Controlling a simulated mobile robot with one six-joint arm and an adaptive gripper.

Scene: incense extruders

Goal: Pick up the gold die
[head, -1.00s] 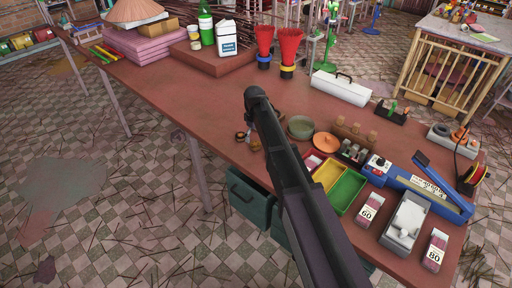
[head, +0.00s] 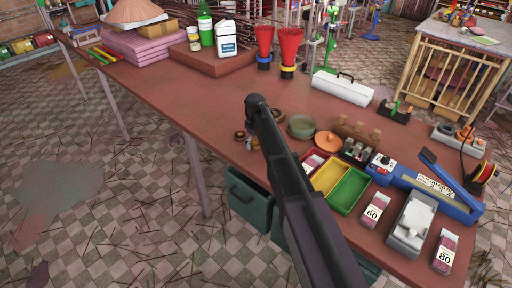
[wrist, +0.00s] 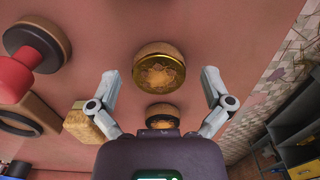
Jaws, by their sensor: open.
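My gripper (wrist: 160,84) is open, with one finger on each side of the die in that picture. No contact shows, and the gap in depth is hard to judge. A second round piece (wrist: 162,116), dark-sided with a tan top, lies nearer my palm. In the head view my arm covers the gripper, and small brownish round pieces (head: 240,135) show beside it, too small to tell apart.
A red and black piece (wrist: 28,60), a dark ring (wrist: 28,112) and a tan block (wrist: 88,124) lie left of my gripper in the wrist view.

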